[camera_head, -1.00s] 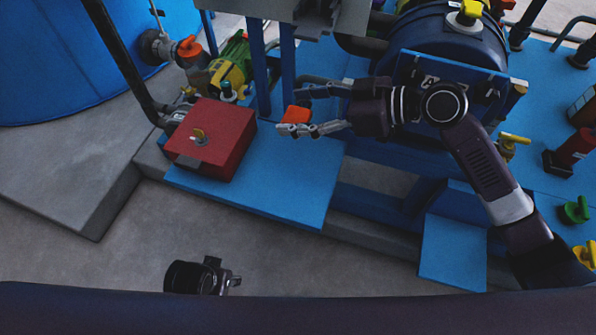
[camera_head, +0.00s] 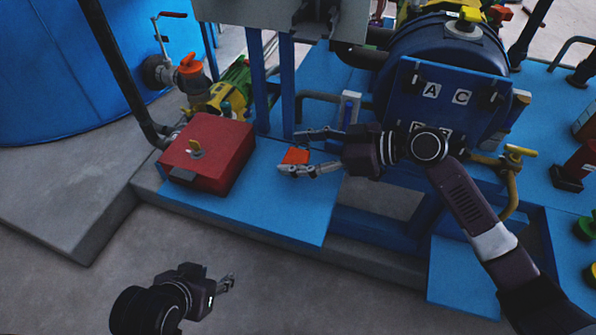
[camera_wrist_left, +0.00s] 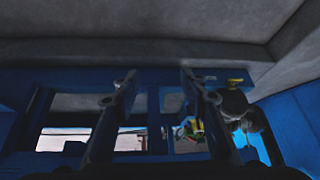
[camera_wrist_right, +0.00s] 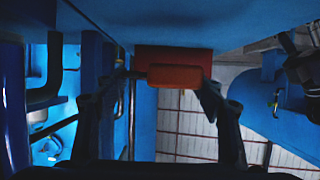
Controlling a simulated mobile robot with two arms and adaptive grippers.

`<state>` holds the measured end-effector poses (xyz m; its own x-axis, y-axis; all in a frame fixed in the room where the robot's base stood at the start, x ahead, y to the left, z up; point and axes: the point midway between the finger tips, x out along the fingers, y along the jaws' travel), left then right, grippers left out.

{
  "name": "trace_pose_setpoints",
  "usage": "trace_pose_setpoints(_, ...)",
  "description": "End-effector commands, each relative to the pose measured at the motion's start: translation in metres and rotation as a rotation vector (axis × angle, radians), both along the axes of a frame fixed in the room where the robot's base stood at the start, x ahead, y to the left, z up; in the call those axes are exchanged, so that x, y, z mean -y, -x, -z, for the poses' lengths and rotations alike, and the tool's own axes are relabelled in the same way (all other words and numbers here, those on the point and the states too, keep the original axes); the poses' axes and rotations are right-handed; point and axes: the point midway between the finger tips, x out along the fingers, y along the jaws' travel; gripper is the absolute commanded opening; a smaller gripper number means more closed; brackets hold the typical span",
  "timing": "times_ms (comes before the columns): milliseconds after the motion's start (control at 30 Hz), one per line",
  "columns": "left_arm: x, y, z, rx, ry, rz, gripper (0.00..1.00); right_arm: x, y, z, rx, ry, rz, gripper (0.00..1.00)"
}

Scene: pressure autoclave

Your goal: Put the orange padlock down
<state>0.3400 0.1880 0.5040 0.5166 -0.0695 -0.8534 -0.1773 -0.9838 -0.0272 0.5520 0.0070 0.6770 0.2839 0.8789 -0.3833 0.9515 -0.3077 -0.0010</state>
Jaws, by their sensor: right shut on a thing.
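The orange padlock (camera_head: 295,156) is between the fingertips of my right gripper (camera_head: 303,153), over the blue platform (camera_head: 275,205). In the right wrist view the padlock (camera_wrist_right: 175,76) shows as an orange-red block between the two fingers. My right gripper is shut on it. Whether the padlock touches the platform cannot be told. My left gripper (camera_head: 228,285) is low at the left over the grey floor, far from the padlock. In the left wrist view its fingers (camera_wrist_left: 158,85) stand apart with nothing between them.
A red box (camera_head: 230,160) with a yellow-handled part on top stands on the platform left of the padlock. Blue posts (camera_head: 287,85) and a blue vessel (camera_head: 440,60) with a lettered panel stand behind. The platform's front is bare.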

Motion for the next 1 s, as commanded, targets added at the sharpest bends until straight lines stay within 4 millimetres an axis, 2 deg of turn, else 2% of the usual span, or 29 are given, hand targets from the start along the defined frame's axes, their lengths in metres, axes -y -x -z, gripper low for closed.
trace_pose_setpoints(267,0.009,-0.026,-0.011,0.114,0.025,0.009,0.40,0.000,0.000,0.021,-0.001,-0.001,0.000,0.36)
trace_pose_setpoints(400,0.016,-0.049,-0.024,0.221,0.048,0.017,0.40,0.000,0.000,0.039,-0.002,-0.001,0.001,0.36)
trace_pose_setpoints(533,0.021,-0.062,-0.036,0.292,0.063,0.022,0.40,0.000,0.000,0.049,0.000,-0.001,0.000,0.36)
trace_pose_setpoints(1000,0.023,-0.069,-0.043,0.328,0.071,0.024,0.40,0.000,0.000,0.051,0.001,-0.001,0.001,0.36)
